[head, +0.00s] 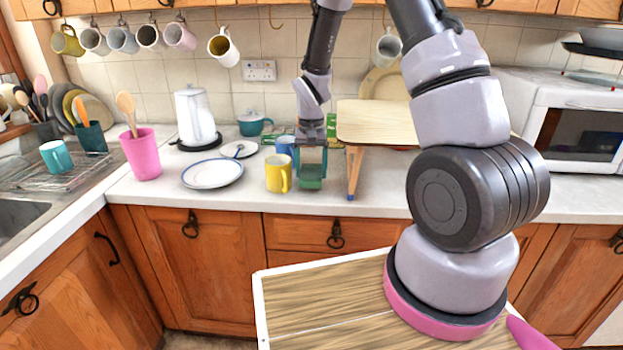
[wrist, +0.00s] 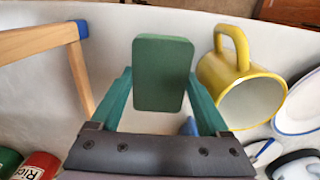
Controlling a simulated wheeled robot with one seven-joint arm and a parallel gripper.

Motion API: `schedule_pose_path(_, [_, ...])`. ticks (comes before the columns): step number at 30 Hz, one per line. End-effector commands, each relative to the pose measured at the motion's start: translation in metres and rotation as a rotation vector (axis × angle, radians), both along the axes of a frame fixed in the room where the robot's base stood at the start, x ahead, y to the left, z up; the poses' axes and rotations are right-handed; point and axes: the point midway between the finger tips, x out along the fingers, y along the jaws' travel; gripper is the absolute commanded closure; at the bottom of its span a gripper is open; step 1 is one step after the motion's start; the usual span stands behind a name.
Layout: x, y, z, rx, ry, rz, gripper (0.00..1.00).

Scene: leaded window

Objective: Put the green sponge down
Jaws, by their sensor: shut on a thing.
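The green sponge (head: 311,183) is between the teal fingers of my gripper (head: 311,168), over the worktop near its front edge. In the wrist view the sponge (wrist: 163,72) shows its broad flat face. My gripper (wrist: 163,98) is shut on it there, one finger at each side. I cannot tell whether the sponge's underside touches the worktop. The yellow mug (head: 278,174) stands just left of the gripper in the head view; it also shows on the right of the wrist view (wrist: 243,90).
A wooden stand (head: 375,122) with a blue-footed leg is close on the right. A blue mug (head: 286,145) stands behind the yellow mug. A blue-rimmed plate (head: 213,173) lies further left. Bare worktop (head: 320,202) shows in front of the sponge, before the edge.

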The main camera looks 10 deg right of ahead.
Motion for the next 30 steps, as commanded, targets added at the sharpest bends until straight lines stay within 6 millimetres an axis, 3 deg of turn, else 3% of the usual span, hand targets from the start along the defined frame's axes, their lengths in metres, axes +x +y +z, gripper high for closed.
schedule_pose_path(6, [-0.001, 0.000, -0.029, 0.000, 0.002, 0.001, 0.73])
schedule_pose_path(16, [0.000, 0.000, -0.032, -0.001, 0.001, 0.001, 0.73])
schedule_pose_path(17, [0.000, 0.000, -0.032, -0.001, 0.001, 0.001, 0.17])
schedule_pose_path(18, [0.000, 0.000, -0.031, 0.000, 0.000, 0.001, 0.02])
schedule_pose_path(26, [0.000, 0.000, -0.030, 0.000, 0.000, 0.001, 0.00])
schedule_pose_path(30, [0.001, 0.000, -0.019, 0.001, -0.001, 0.001, 0.00])
